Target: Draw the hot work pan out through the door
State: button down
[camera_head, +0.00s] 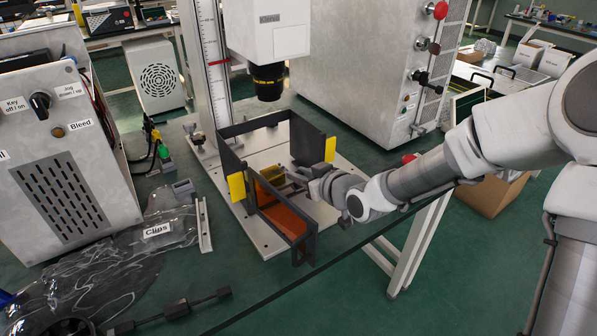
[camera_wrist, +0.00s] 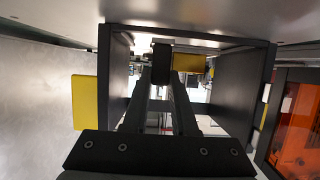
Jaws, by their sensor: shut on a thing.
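A dark, open-topped enclosure (camera_head: 242,128) stands on a pale base plate with its orange-windowed door (camera_head: 285,218) at the front. In the wrist view the orange window (camera_wrist: 298,125) shows at the right. My gripper (camera_head: 290,180) reaches into the enclosure from the right, beside the door panel. In the wrist view my gripper's fingers (camera_wrist: 162,75) close on a small dark block (camera_wrist: 162,52), possibly the pan's handle. A yellow piece (camera_wrist: 190,62) shows beside it. I cannot make out the pan's body; a yellow shape (camera_head: 270,173) inside the enclosure may be part of it.
Yellow pads (camera_head: 236,186) sit on the enclosure's sides. A column with a scale (camera_head: 212,70) and a black-tipped head (camera_head: 268,80) stand above and behind. The table's front edge is close.

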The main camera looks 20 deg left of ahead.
jog(key=shift+s+d+r, duration=0.15)
jog(key=shift+s+d, duration=0.25)
jog(key=shift+d, duration=0.05)
jog(key=shift+s+d, duration=0.2)
jog(key=shift+d, duration=0.05)
jog(key=shift+s+d+p, duration=0.45)
jog(key=shift+d, duration=0.1)
jog(key=shift+s+d, duration=0.25)
jog(key=shift+s+d+p, duration=0.3)
jog(key=shift+s+d, duration=0.15)
jog(key=shift+d, duration=0.1)
jog(key=shift+s+d, duration=0.2)
jog(key=shift+d, duration=0.1)
jog(key=shift+s+d, duration=0.25)
jog(key=shift+s+d, duration=0.25)
jog(key=shift+s+d+p, duration=0.4)
jog(key=shift+d+p, duration=0.05)
jog(key=shift+d, duration=0.1)
